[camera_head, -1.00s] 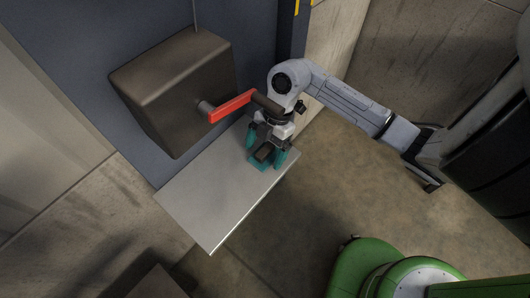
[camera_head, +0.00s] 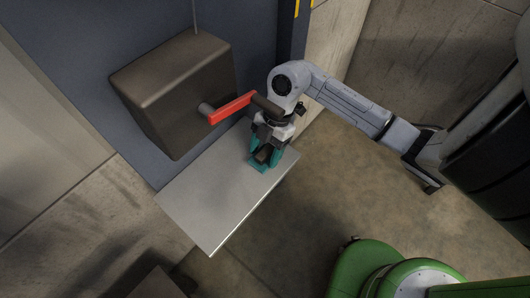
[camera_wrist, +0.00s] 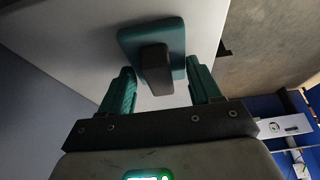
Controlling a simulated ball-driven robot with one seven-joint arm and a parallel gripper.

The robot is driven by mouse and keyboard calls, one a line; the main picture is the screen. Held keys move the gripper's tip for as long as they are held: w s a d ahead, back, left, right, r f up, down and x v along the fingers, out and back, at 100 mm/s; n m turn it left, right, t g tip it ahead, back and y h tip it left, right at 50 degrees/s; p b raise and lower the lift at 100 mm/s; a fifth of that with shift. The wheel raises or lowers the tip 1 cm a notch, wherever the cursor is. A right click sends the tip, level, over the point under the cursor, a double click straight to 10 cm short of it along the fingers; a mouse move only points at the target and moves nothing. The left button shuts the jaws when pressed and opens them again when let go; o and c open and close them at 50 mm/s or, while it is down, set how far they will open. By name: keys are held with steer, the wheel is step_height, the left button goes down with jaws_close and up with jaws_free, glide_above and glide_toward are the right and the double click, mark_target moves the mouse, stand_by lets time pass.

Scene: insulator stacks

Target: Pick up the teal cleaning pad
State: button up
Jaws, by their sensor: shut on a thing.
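The teal cleaning pad (camera_head: 257,167) is a flat teal plate with a dark block handle, on or just above the grey shelf. I cannot tell if it touches the shelf. In the wrist view the pad (camera_wrist: 128,38) lies ahead of the fingertips, its dark handle pointing back between them. My gripper (camera_head: 265,152) has teal fingers and is over the pad, shut on it. In the wrist view the gripper (camera_wrist: 162,76) has one finger at each side of the handle. The exact contact is hard to see.
The grey shelf (camera_head: 215,205) is bare to the left of the pad. A dark box (camera_head: 172,85) with a red lever (camera_head: 232,107) is on the blue panel, close beside my wrist. Open floor lies to the right of the shelf.

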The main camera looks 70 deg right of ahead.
mark_target(268, 153)
steer(key=shift+r, duration=0.1)
steer(key=shift+s+r, duration=0.15)
steer(key=shift+r, duration=0.05)
steer(key=r, duration=0.4)
steer(key=r+b, duration=0.1)
steer(key=r, duration=0.1)
steer(key=shift+s+a+r, duration=0.1)
steer(key=shift+s+r, duration=0.05)
steer(key=shift+s, duration=0.2)
steer(key=s+a+b, duration=0.2)
steer(key=s, duration=0.7)
steer(key=s+a+b, duration=0.3)
steer(key=s, duration=0.6)
steer(key=shift+a, duration=0.15)
steer(key=shift+s, duration=0.1)
